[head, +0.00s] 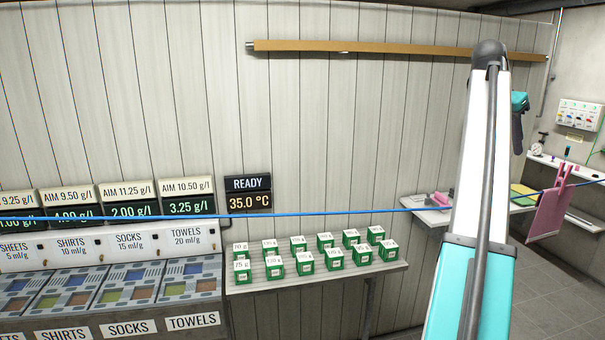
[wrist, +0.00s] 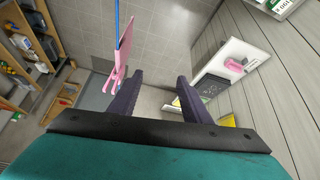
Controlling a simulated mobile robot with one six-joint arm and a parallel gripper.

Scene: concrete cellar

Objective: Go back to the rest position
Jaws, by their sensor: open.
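My gripper (wrist: 157,92) shows in the wrist view with its two dark fingers spread apart and nothing between them. In the head view my white and teal arm rises at the right, and the part beyond its top joint is mostly hidden behind it. A pink cloth (head: 550,212) hangs from the blue line (head: 300,213) by a pink peg. It also shows in the wrist view (wrist: 126,45), beyond and left of the fingers, apart from them.
Several green and white boxes (head: 304,264) stand on a shelf in front of the plank wall. Labelled bins (head: 128,286) and displays (head: 128,210) are at the left. A wall shelf (head: 428,213) with a pink item is partly behind my arm. Floor (head: 560,290) at the right is clear.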

